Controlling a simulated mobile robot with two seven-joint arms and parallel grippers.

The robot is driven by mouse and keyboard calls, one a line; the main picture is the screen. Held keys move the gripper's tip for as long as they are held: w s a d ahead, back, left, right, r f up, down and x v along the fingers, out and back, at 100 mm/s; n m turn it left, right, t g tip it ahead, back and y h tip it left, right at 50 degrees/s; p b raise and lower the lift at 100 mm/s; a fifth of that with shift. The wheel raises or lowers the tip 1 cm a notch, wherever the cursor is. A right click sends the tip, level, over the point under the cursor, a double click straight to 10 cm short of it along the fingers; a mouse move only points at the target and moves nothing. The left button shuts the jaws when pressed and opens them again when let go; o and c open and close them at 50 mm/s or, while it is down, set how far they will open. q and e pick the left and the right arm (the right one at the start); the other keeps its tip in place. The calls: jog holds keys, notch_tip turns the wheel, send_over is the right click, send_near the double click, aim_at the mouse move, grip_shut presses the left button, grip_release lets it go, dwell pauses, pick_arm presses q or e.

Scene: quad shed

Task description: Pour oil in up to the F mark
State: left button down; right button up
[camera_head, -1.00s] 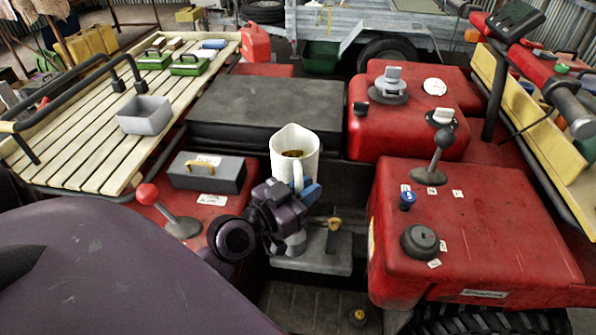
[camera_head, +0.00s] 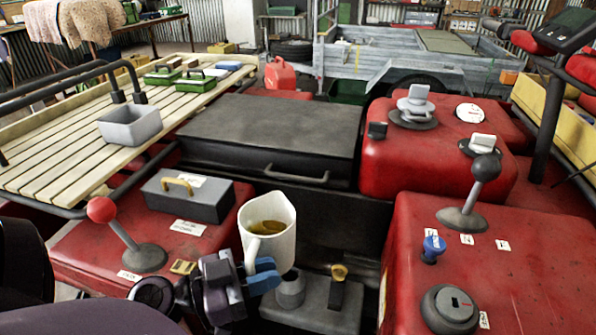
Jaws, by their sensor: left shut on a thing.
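A white jug (camera_head: 281,242) with brown oil (camera_head: 268,228) inside shows in the middle of the head view, close to upright. My left gripper (camera_head: 256,274), with blue fingertips, is shut on its handle side. The jug's bottom is partly hidden by the gripper. Just below and right of the gripper is a grey engine block (camera_head: 315,315) with a round filler neck (camera_head: 290,289) and a yellow-topped dipstick (camera_head: 338,273) beside it. The dipstick's marks cannot be seen. My right gripper is not in view.
A red-knobbed lever (camera_head: 121,230) and a grey toolbox (camera_head: 188,196) with a tan handle stand left of the jug. A black seat (camera_head: 270,128) lies behind it. Red bodywork (camera_head: 530,240) with a black-knobbed lever (camera_head: 472,195) rises at the right.

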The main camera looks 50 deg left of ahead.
pick_arm(q)
jog(key=shift+s+f+h+b, duration=0.2)
jog(key=shift+f+h+b, duration=0.1)
jog(key=shift+f+b, duration=0.25)
jog(key=shift+r, duration=0.1)
jog(key=shift+w+a+g, duration=0.1)
jog(key=shift+g, duration=0.2)
